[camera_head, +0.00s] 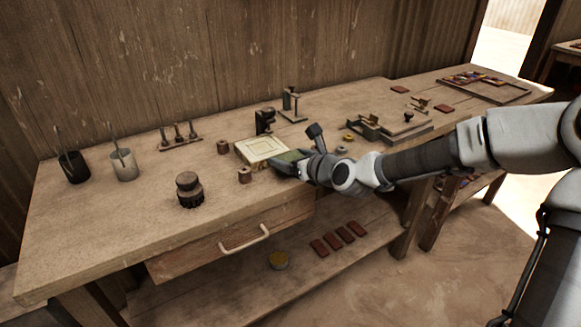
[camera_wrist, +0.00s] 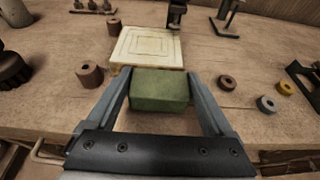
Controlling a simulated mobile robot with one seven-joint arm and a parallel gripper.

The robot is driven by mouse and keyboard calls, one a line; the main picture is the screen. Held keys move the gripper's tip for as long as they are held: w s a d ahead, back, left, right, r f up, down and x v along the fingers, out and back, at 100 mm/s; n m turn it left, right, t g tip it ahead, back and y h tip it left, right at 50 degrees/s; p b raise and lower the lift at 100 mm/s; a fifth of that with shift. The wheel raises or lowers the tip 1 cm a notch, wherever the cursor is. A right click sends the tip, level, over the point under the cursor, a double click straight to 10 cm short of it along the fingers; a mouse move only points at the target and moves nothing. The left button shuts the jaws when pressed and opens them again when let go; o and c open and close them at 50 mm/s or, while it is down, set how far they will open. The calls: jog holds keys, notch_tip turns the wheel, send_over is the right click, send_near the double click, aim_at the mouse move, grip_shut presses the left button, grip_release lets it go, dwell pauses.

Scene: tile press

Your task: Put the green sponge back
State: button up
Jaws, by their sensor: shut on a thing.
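The green sponge (camera_wrist: 160,91) is a block held between the two fingers of my gripper (camera_wrist: 162,95). My gripper is shut on it. In the head view the sponge (camera_head: 290,156) shows at the tip of my gripper (camera_head: 288,160), near the front edge of the bench and just to the right of a cream square tile (camera_head: 262,151). In the wrist view the tile (camera_wrist: 148,47) with nested square lines lies just beyond the sponge. I cannot tell whether the sponge touches the bench.
Two pots with tools stand at the left. Wooden trays (camera_head: 395,128) lie to the right. A drawer (camera_head: 235,240) sits under the front edge.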

jog(key=shift+f, duration=0.75)
jog(key=shift+f, duration=0.1)
jog(key=o, duration=1.1)
jog(key=shift+c, duration=0.2)
jog(key=shift+s+d+r, duration=0.1)
jog(key=shift+r, duration=0.1)
jog(key=p+v, duration=0.5)
jog(key=v, duration=0.6)
jog(key=shift+s+d, duration=0.15)
jog(key=shift+s, duration=0.15)
